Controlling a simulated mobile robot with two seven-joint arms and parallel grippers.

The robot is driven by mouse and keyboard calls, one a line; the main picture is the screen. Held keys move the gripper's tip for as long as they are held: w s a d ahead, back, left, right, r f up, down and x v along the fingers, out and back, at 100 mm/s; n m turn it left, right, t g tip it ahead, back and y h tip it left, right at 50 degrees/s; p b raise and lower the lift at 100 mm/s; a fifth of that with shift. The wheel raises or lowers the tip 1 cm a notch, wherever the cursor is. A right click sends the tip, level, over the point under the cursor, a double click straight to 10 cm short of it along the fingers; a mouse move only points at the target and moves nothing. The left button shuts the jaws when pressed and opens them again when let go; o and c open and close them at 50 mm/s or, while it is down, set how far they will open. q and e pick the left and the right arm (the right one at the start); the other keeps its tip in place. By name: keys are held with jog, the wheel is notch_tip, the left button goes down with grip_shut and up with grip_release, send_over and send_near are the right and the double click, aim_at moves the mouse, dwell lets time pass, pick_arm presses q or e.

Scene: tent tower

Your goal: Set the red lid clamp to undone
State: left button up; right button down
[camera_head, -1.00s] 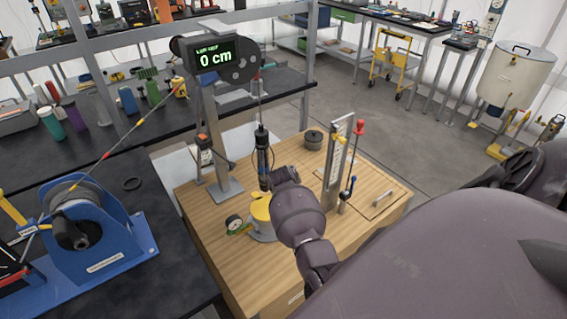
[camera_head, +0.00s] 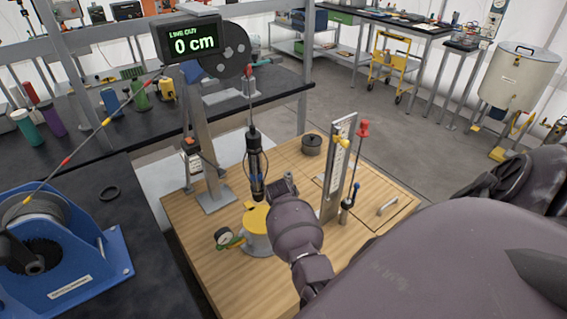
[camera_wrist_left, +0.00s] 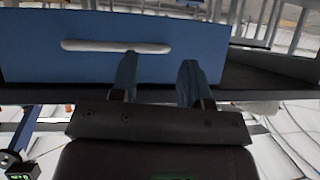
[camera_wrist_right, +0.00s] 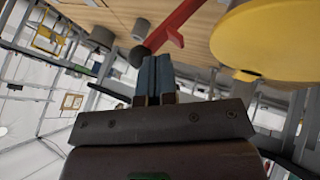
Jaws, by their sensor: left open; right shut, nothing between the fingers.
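A red lever (camera_wrist_right: 178,28) with a dark ball knob (camera_wrist_right: 139,57) lies over the wooden bench top in the right wrist view; it looks like the red lid clamp, but its setting is unclear. My right gripper (camera_wrist_right: 156,68) is shut and empty, its fingertips close to the lever and knob; contact cannot be told. In the head view the right gripper (camera_head: 283,186) is beside the yellow-topped pot (camera_head: 256,222), and my arm hides part of the bench. My left gripper (camera_wrist_left: 158,68) is open and empty, before a blue panel with a pale slot.
The wooden bench (camera_head: 190,237) carries a post with a scale (camera_head: 338,160), a red-topped rod (camera_head: 361,131), a dark round pot (camera_head: 312,144) and a hatch handle (camera_head: 388,204). A blue winch (camera_head: 98,262) stands left. The display reads 0 cm.

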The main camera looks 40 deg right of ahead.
jog(key=shift+w+d+f, duration=0.15)
jog(key=shift+f, duration=0.1)
jog(key=shift+r, duration=0.1)
